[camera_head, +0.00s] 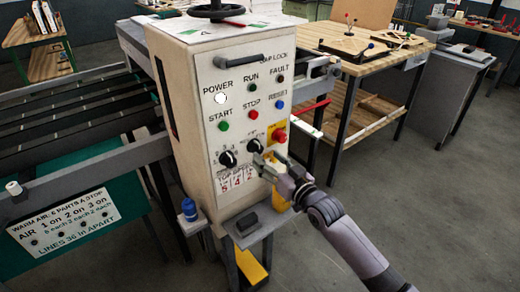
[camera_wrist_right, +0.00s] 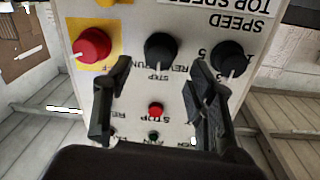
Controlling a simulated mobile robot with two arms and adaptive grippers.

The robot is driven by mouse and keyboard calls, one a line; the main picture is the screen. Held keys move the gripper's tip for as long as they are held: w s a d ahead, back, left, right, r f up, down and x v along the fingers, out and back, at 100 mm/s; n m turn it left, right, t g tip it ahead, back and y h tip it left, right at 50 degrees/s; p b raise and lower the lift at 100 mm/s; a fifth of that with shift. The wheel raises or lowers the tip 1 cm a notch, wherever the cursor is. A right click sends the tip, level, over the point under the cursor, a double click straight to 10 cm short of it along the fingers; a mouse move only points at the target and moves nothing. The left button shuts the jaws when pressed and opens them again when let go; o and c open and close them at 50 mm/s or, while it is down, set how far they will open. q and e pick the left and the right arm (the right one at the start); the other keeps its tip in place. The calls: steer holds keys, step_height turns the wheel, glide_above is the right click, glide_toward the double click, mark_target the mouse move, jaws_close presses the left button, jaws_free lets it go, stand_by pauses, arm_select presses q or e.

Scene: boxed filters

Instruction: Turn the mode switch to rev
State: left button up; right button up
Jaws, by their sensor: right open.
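The mode switch (camera_head: 254,146) is a black round knob on the cream control panel, right of the similar speed knob (camera_head: 228,158). In the upside-down wrist view the mode switch (camera_wrist_right: 160,52) has a white pointer line that appears to point at the middle label, STEP. Small labels beside it are hard to read. My right gripper (camera_head: 263,160) is in front of the panel, just below and right of the switch. In the wrist view its two fingers (camera_wrist_right: 158,68) are spread, with the switch between them in the picture; contact cannot be told. My left gripper is out of view.
A red mushroom button (camera_head: 279,135) on a yellow plate is close right of the switch. Green, red and blue buttons sit above, under a dark handle (camera_head: 238,61). A conveyor (camera_head: 70,130) stands left, a wooden workbench (camera_head: 345,62) behind right. Floor at right is clear.

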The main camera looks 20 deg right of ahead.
mark_target(259, 151)
steer(key=x, duration=0.5)
steer(key=shift+c, duration=0.3)
steer(key=c, duration=1.1)
